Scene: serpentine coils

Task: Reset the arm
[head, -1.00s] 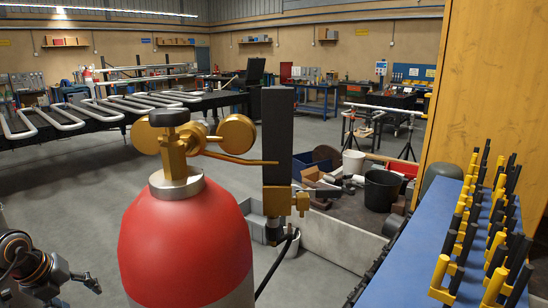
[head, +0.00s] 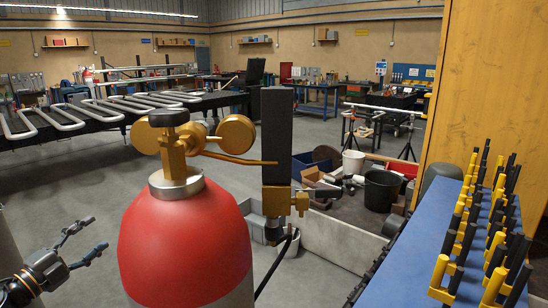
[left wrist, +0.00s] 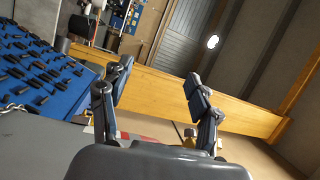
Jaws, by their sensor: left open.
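My left gripper (head: 84,240) is at the lower left of the head view, with its two fingers spread and nothing between them. In the left wrist view my left gripper (left wrist: 157,92) also shows its two fingers apart and empty. The arm behind it enters from the left edge. A red gas cylinder (head: 185,240) with brass gauges stands to the right of the gripper, apart from it in the picture. My right gripper is not in view.
A blue rack (head: 405,265) with yellow and black pegs stands at the right by a wooden panel (head: 490,90). Serpentine coils (head: 90,112) lie on a dark table at the left. A grey bin with scrap, including a black bucket (head: 381,190), is behind the cylinder. Grey floor (head: 70,190) is clear at the left.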

